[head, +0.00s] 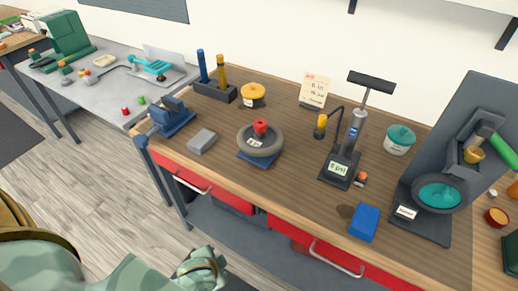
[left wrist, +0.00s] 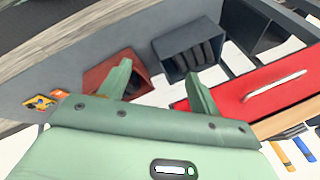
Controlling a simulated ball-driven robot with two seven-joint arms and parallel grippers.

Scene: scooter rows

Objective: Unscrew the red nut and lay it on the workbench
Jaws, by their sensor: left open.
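The red nut (head: 260,127) sits at the centre of a grey wheel (head: 273,147), which lies flat on a blue stand on the wooden workbench (head: 290,187). A small label covers part of the wheel. My left gripper (left wrist: 158,88) shows in the left wrist view, its two green fingers apart with nothing between them. It is away from the nut, facing the area below the bench. In the head view, my green left arm is low at the front and its fingers cannot be made out. My right gripper is in neither view.
A grey block (head: 202,141) and a blue vise (head: 172,117) stand left of the wheel. A pump (head: 340,165) and a blue box (head: 364,222) stand to the right. Bare wood lies in front of the wheel. The left wrist view shows a red drawer (left wrist: 235,95) and a dark crate (left wrist: 188,50).

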